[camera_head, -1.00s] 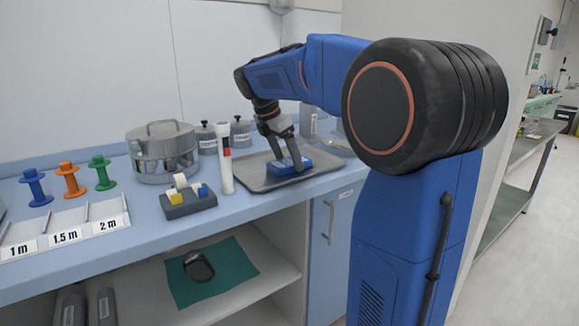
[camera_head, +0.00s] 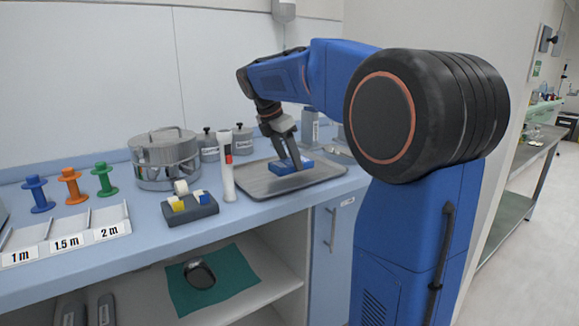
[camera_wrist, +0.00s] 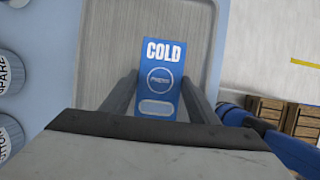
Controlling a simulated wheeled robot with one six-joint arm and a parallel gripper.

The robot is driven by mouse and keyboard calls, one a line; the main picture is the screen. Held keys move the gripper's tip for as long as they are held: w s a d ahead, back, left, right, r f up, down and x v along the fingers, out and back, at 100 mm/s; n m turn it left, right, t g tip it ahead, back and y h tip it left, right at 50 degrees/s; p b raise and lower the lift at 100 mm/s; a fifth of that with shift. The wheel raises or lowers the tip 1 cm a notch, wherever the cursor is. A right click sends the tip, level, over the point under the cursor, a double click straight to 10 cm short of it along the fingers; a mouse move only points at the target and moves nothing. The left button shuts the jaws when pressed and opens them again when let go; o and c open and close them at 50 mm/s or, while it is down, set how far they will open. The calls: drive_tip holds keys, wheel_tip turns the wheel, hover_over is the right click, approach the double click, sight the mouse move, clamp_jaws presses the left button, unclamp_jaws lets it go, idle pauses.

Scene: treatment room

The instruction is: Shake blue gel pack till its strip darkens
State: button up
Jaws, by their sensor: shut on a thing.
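The blue gel pack (camera_wrist: 163,55) is marked "COLD" and has a round emblem and a pale, light grey strip (camera_wrist: 156,108) near its lower end in the wrist view. In the head view the pack (camera_head: 283,168) is at the metal tray (camera_head: 330,172), partly hidden by my fingers. My gripper (camera_head: 293,165) points down with its fingers on either side of the pack, shut on it. The fingers also show in the wrist view (camera_wrist: 160,100). I cannot tell whether the pack touches the tray.
A white tube with a red mark (camera_head: 227,165) and a grey block with rolls (camera_head: 189,208) stand left of the tray. A steel drum (camera_head: 165,160), lidded canisters (camera_head: 208,146) and coloured spools (camera_head: 71,187) stand further left. A dark object lies on a green cloth (camera_head: 232,275) below.

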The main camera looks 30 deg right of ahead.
wheel_tip(320, 180, up, 13)
idle(0.7)
drive_tip(key=shift+f, duration=0.1)
wheel_tip(320, 180, up, 6)
hover_over(289, 162)
wheel_tip(289, 162, down, 6)
idle(1.3)
drive_tip(key=shift+f, duration=0.1)
idle(3.4)
